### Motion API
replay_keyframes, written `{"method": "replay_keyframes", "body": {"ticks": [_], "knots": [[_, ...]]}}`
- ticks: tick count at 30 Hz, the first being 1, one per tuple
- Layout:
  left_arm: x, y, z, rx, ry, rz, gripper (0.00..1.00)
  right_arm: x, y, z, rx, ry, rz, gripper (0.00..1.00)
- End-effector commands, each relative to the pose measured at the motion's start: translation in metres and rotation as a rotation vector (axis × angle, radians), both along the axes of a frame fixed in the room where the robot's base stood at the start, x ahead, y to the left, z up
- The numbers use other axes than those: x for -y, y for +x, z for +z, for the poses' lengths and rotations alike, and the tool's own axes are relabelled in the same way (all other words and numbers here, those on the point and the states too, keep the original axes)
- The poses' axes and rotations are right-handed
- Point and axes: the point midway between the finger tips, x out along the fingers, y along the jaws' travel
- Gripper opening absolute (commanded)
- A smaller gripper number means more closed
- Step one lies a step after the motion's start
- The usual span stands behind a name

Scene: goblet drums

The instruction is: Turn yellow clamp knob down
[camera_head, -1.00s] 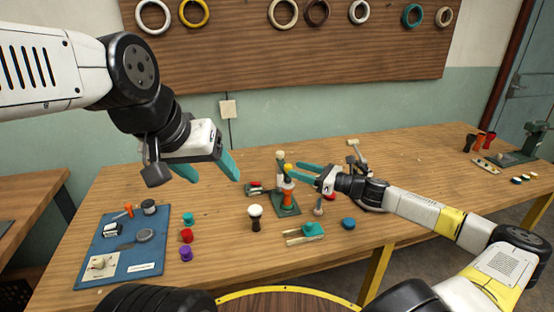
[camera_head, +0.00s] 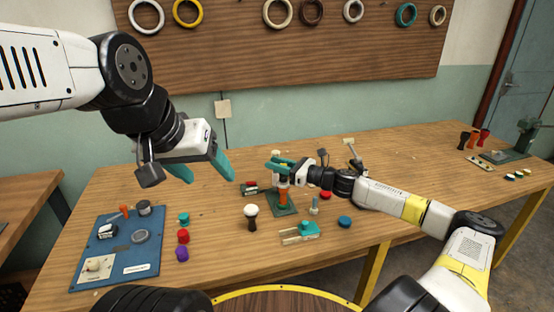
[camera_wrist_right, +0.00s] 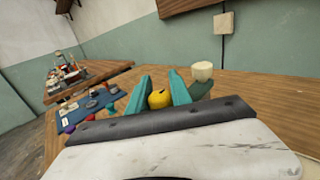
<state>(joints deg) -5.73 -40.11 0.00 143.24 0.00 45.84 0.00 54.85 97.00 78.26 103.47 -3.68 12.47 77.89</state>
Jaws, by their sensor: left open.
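The yellow clamp knob (camera_wrist_right: 160,98) shows in the right wrist view between the two teal fingers of my right gripper (camera_wrist_right: 160,84). I cannot tell whether the fingers press on it. In the head view my right gripper (camera_head: 279,164) is at the top of the green clamp stand (camera_head: 282,208), hiding the knob there. An orange goblet drum (camera_head: 283,195) stands upright in the clamp stand below the fingers. A cream knob-like top (camera_wrist_right: 203,71) is beside the right finger. My left gripper (camera_head: 211,180) is open and empty above the table, left of the stand.
A blue mat (camera_head: 125,245) with small parts lies at the left.

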Motion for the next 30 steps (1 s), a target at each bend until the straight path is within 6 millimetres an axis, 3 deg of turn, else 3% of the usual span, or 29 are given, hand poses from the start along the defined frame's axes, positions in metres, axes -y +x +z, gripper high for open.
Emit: {"method": "replay_keyframes", "body": {"ticks": [1,3,17,30], "knots": [[0.0000,0.0000,0.0000,0.000,0.000,0.000,0.66,0.0001,0.0000,0.0000,0.000,0.000,0.000,0.13],[0.0000,0.0000,0.0000,0.000,0.000,0.000,0.66,0.0002,-0.0001,0.0000,0.000,0.000,0.000,0.00],[0.0000,0.0000,0.0000,0.000,0.000,0.000,0.66,0.0010,0.0008,0.0001,-0.001,0.002,-0.072,0.00],[0.0000,0.0000,0.0000,0.000,0.000,0.000,0.66,0.0058,0.0074,0.0002,-0.004,0.007,-0.428,0.00]]}}
